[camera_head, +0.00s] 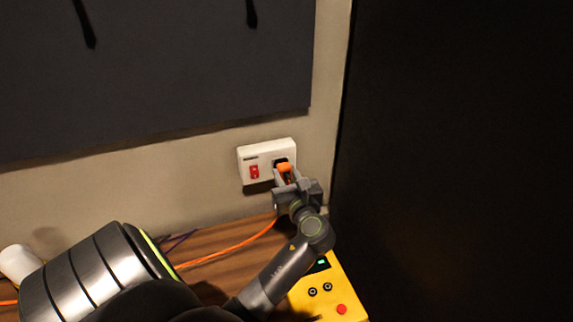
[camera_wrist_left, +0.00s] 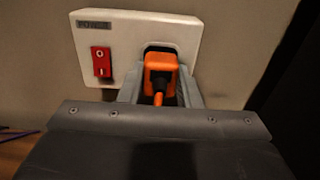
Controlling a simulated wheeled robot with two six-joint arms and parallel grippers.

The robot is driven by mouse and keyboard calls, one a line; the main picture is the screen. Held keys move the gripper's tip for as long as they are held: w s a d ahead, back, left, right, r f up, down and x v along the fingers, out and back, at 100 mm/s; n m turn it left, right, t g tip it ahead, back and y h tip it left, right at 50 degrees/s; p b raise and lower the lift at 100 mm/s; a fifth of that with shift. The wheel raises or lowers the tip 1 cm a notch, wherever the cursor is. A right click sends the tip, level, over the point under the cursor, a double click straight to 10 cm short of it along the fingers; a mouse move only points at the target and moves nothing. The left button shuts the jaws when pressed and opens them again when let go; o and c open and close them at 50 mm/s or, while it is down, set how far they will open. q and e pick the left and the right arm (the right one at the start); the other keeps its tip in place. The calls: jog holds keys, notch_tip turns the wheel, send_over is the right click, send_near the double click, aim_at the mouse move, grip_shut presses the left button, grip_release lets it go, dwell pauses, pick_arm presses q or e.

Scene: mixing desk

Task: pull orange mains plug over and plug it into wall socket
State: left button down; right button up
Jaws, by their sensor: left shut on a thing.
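The white wall socket (camera_head: 257,155) is on the wall above the back of the desk, with a red switch (camera_head: 254,172) on its left and a dark outlet on its right. My left gripper (camera_head: 286,174) is shut on the orange mains plug (camera_head: 285,167), right in front of the outlet. In the left wrist view the plug (camera_wrist_left: 160,72) sits between the two grey fingers (camera_wrist_left: 160,90), over the dark outlet of the socket plate (camera_wrist_left: 124,35). Its front is hidden, so I cannot tell how deep it sits. My right gripper is not in view.
The orange cable (camera_head: 232,247) runs left across the wooden desk (camera_head: 215,269). A yellow box (camera_head: 337,291) with knobs and a red button lies below my arm. A white cylinder (camera_head: 19,263) is at far left. A dark panel (camera_head: 450,160) fills the right side.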

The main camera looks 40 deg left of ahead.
pick_arm(q)
jog(key=shift+w+a, duration=0.25)
jog(key=shift+a, duration=0.25)
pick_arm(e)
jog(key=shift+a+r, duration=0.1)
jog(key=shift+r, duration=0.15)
pick_arm(q)
jog(key=c, duration=1)
grip_release()
jog(key=shift+o, duration=0.2)
jog(key=shift+p, duration=0.3)
